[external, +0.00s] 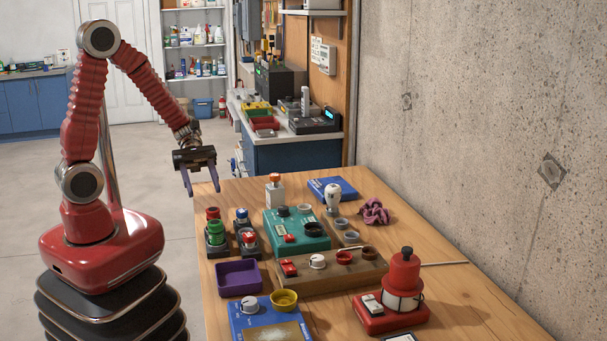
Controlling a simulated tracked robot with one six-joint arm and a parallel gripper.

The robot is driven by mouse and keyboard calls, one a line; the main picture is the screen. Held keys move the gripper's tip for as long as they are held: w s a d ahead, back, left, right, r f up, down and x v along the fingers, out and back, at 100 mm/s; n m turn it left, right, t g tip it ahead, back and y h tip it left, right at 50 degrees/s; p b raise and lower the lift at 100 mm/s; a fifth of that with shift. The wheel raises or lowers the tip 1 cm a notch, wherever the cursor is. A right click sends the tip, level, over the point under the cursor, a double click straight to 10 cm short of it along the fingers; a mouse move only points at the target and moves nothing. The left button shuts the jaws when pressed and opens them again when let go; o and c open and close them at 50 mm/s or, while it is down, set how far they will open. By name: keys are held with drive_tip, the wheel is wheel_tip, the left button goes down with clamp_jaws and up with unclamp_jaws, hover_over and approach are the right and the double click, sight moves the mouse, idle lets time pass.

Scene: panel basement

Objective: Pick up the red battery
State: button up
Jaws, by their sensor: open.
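A small red cylinder (212,212), which may be the red battery, stands upright near the left edge of the wooden table (224,193). A green cylinder (216,232) in a dark holder partly hides its lower part. My gripper (201,189) is open and empty, its two fingers pointing down. It is above and behind the red cylinder in the picture, near the table's far left corner, apart from everything. Other small red parts are on the table, so I cannot be certain which one is the battery.
Blue-and-white (242,216) and red-and-white (249,238) pieces stand close to the right. A purple tray (238,279), a teal box (296,234), a wooden panel (330,276) and a red lamp-like device (404,275) crowd the table. A concrete wall (480,110) bounds the right.

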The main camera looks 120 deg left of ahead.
drive_tip(key=shift+x, duration=3.6)
drive_tip(key=shift+x, duration=2.65)
drive_tip(key=shift+a, duration=0.15)
drive_tip(key=c, duration=1.2)
